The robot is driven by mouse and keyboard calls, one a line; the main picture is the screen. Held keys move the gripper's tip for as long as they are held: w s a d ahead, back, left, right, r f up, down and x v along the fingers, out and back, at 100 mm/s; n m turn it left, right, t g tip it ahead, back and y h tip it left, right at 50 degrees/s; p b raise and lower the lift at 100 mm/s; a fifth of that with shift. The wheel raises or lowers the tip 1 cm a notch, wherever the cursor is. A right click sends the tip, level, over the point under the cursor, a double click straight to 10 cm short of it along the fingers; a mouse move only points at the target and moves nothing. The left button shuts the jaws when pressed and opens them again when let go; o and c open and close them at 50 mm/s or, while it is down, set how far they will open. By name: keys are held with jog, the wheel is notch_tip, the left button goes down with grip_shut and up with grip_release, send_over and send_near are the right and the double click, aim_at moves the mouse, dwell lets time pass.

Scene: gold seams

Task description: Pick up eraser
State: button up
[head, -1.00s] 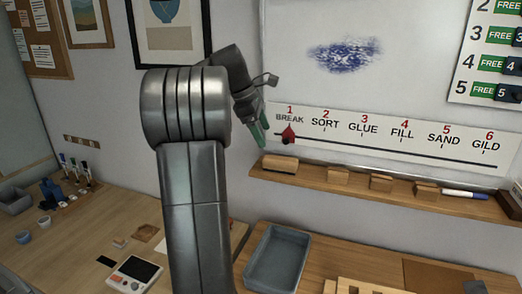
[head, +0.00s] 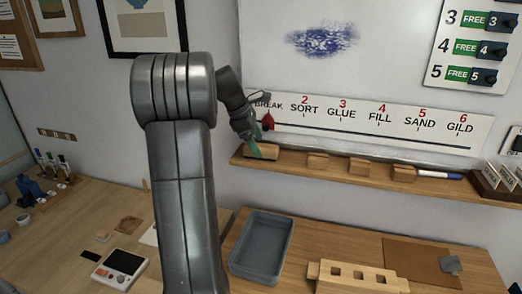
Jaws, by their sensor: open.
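The eraser seems to be the longer tan block (head: 268,153) at the left end of the wooden ledge under the whiteboard. My gripper (head: 256,150) has green fingers and points down at this block's left part. It is open, and a finger overlaps the block in the head view. I cannot tell whether it touches the block or whether the block is between the fingers. My wrist is partly hidden behind my arm.
Several smaller tan blocks (head: 317,160) and a blue-capped marker (head: 440,175) lie farther right on the ledge (head: 340,176). The whiteboard (head: 400,60) has a blue scribble. A grey tray (head: 262,247) and a slotted wooden rack (head: 358,279) are on the table below.

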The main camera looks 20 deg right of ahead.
jog(key=shift+x, duration=1.1)
jog(key=shift+f, duration=0.25)
jog(key=c, duration=1.2)
